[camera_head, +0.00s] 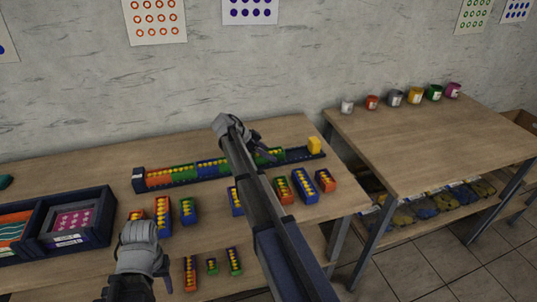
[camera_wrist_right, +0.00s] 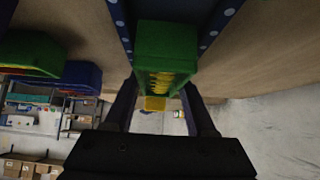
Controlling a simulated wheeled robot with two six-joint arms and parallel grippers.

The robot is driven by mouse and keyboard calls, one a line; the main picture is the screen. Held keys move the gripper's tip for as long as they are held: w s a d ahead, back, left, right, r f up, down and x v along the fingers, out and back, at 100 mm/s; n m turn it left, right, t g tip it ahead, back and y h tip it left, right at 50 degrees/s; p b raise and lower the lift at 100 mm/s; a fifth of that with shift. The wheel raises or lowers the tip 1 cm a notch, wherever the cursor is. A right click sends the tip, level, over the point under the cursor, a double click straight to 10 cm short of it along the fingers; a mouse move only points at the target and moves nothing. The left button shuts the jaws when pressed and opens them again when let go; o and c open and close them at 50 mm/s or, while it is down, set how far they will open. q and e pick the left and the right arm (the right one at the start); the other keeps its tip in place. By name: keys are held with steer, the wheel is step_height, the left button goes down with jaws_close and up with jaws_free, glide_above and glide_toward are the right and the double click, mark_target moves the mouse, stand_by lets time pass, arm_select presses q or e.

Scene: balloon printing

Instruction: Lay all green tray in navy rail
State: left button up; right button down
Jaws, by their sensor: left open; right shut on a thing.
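The navy rail (camera_head: 139,180) lies along the back of the near table with orange, green and blue trays in a row. A green tray (camera_head: 184,172) sits left of a blue one. My right gripper (camera_head: 266,146) is over the rail's right half. In the wrist view it is shut on a green tray (camera_wrist_right: 165,45) with yellow pieces, between the rail's dotted walls (camera_wrist_right: 228,12); whether it rests on the bottom is unclear. Loose green trays lie in front, one left (camera_head: 188,210) and two nearer (camera_head: 212,266) (camera_head: 234,261). My left gripper (camera_head: 166,283) is open, low at the left.
A yellow block (camera_head: 314,145) is at the rail's right end. Loose orange (camera_head: 162,218) and blue (camera_head: 305,186) trays lie in front of the rail. Dark bins (camera_head: 84,240) stand at left. My right arm hides the middle. A second table (camera_head: 440,140) holds several paint pots.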

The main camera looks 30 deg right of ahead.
steer(key=shift+c, duration=1.3)
jaws_free()
steer(key=shift+o, duration=0.2)
steer(key=shift+r, duration=0.1)
steer(key=shift+a+r+p, duration=0.1)
steer(key=shift+r+p, duration=0.15)
steer(key=shift+p, duration=0.25)
steer(key=p+v, duration=0.8)
steer(key=v, duration=0.3)
steer(key=shift+a+r, duration=0.2)
steer(key=shift+a, duration=0.05)
